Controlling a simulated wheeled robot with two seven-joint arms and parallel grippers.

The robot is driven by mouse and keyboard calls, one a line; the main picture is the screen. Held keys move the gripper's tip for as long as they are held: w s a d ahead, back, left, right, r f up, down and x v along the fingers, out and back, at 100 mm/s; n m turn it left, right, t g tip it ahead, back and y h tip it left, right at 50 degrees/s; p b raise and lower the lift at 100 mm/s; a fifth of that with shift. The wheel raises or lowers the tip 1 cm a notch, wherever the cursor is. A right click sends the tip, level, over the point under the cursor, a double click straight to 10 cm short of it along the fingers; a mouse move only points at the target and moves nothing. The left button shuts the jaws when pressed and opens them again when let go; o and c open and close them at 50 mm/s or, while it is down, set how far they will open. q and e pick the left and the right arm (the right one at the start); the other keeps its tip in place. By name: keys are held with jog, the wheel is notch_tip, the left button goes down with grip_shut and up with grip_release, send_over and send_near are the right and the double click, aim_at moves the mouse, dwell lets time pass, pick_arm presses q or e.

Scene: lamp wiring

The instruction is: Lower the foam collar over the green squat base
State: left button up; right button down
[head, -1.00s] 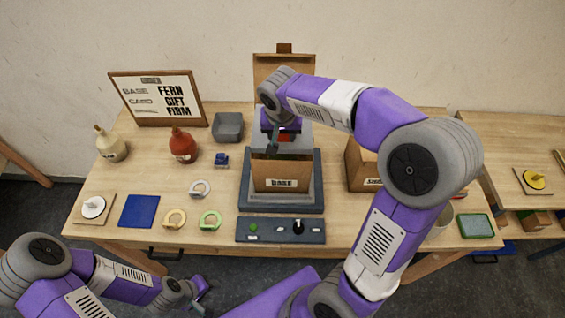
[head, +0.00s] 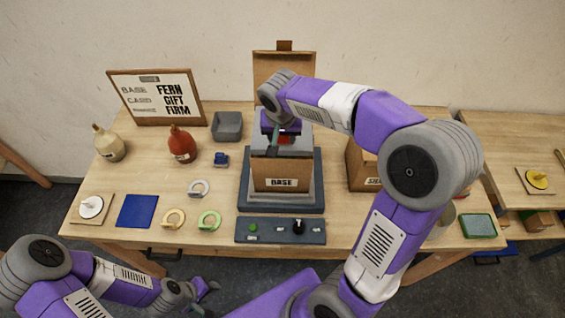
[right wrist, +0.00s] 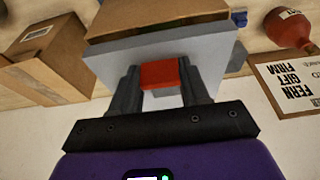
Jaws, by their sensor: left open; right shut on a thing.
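My right gripper (head: 285,136) is over the open carton labelled BASE (head: 268,174). In the right wrist view it is shut on a red tab (right wrist: 161,73) at the edge of a light grey slab (right wrist: 215,58). The slab looks like the foam collar and lies close to the brown carton edge (right wrist: 150,16); I cannot tell how far down it sits. The green squat base cannot be made out; the carton and my arm block the view inside. My left gripper (head: 207,292) is open and empty, low in front of the table.
The carton stands on a grey stepped stand (head: 318,195) behind a control panel (head: 265,232). Another carton (head: 362,168) is to the right. A red bottle-shaped base (head: 181,146), a cream one (head: 108,143), a grey bin (head: 227,126) and several rings are left.

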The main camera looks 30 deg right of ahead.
aim_at(282, 145)
jog(key=shift+f, duration=0.25)
dwell(0.3)
jog(key=shift+f+b, duration=0.5)
jog(key=shift+b, duration=0.2)
jog(key=shift+f, duration=0.2)
jog(key=shift+f+b, duration=0.5)
jog(key=shift+b, duration=0.15)
jog(key=shift+f, duration=0.2)
jog(key=shift+f+b, duration=0.55)
jog(key=shift+b, duration=0.15)
jog(key=shift+f, duration=0.2)
dwell(0.4)
jog(key=shift+f+b, duration=0.5)
jog(key=shift+b, duration=0.2)
jog(key=shift+f+b, duration=0.3)
jog(key=shift+f, duration=0.05)
